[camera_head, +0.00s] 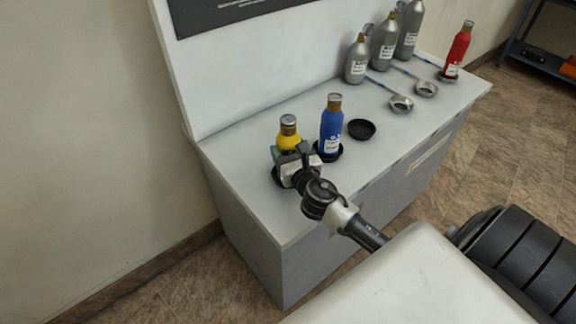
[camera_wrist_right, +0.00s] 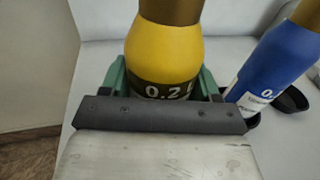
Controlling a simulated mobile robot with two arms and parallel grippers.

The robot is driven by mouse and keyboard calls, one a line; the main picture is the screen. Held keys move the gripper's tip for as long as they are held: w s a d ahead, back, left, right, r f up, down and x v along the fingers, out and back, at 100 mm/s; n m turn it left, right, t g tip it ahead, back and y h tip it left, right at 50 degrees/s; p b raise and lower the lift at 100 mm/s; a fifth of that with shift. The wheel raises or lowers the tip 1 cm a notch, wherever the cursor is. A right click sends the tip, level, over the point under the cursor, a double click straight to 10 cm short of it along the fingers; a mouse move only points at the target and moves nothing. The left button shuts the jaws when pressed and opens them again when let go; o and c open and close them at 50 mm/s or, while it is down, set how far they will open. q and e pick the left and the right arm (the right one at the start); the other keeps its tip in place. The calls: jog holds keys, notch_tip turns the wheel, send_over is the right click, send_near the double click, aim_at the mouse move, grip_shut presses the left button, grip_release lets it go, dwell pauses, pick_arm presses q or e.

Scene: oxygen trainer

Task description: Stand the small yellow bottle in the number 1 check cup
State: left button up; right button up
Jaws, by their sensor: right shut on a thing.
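The small yellow bottle (camera_head: 289,136) stands upright at the left end of the counter, with a black cup (camera_head: 276,177) partly visible at its base. My right gripper (camera_head: 287,160) is shut around the bottle's lower body. Silver ring-shaped cups (camera_head: 401,104) (camera_head: 426,89) stand farther right with strips leading back. I cannot read a number 1 on any cup. My left gripper is out of view.
A blue bottle (camera_head: 331,128) stands in a black cup close to the right of the yellow one. An empty black cup (camera_head: 361,129) is beside it. Grey bottles (camera_head: 383,45) line the back, and a red bottle (camera_head: 458,50) stands at the far right. The counter front (camera_head: 375,150) is clear.

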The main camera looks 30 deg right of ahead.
jog(key=shift+a+f, duration=0.1)
jog(key=shift+f, duration=0.4)
jog(key=shift+f+b, duration=0.8)
jog(key=shift+f, duration=0.7)
jog(key=shift+f, duration=0.1)
jog(key=o, duration=1.3)
jog(key=shift+c, duration=0.2)
